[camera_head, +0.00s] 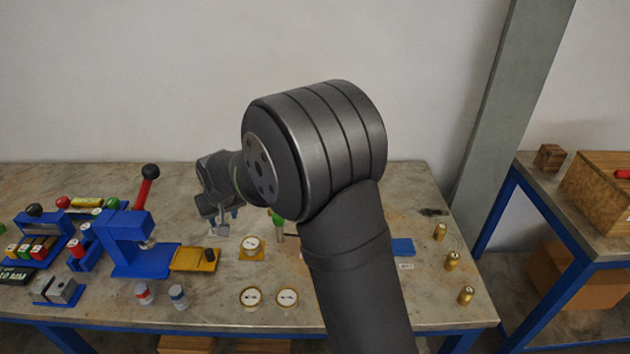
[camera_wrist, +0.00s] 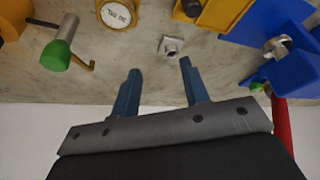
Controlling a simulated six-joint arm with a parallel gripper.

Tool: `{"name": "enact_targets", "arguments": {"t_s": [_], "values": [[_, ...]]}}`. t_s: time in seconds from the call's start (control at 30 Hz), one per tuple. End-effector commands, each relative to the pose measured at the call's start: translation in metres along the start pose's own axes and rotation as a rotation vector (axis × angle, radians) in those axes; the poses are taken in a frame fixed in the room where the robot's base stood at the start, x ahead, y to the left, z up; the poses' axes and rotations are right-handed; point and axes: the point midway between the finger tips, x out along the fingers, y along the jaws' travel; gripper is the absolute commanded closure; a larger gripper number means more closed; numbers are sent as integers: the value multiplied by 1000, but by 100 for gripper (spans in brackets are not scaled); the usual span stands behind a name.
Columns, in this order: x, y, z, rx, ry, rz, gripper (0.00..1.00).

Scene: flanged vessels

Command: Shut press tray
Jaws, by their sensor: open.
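The blue press (camera_head: 130,240) stands left of centre on the bench, with a red lever (camera_head: 144,190) ending in a black ball. Its yellow tray (camera_head: 197,259) sticks out to the right of the blue base and carries a small black knob (camera_head: 210,254). In the wrist view the tray (camera_wrist: 222,12) shows at the top, with the knob (camera_wrist: 191,7) beside it, and part of the blue press (camera_wrist: 270,22) is at the right. My gripper (camera_wrist: 158,66) is open and empty, apart from the tray. In the head view my gripper (camera_head: 222,222) hangs above the bench, right of the press.
A round white-faced gauge (camera_head: 251,244) stands just right of the tray. A green-tipped tool (camera_wrist: 57,55) and a small metal nut-like part (camera_wrist: 171,46) lie near my gripper. Two jars (camera_head: 178,296) stand in front of the press. Several brass pieces (camera_head: 452,261) stand at the right.

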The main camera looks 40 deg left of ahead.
Motion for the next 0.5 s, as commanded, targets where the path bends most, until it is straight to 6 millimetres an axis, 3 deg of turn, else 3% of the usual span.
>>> {"name": "enact_targets", "arguments": {"t_s": [0.03, 0.2, 0.27, 0.5], "values": [[0, 0, 0, 3, -1, -1, 69], [8, 15, 13, 203, -61, -35, 100], [14, 25, 23, 374, -114, -65, 100], [27, 59, 58, 1268, -419, -228, 100]]}}
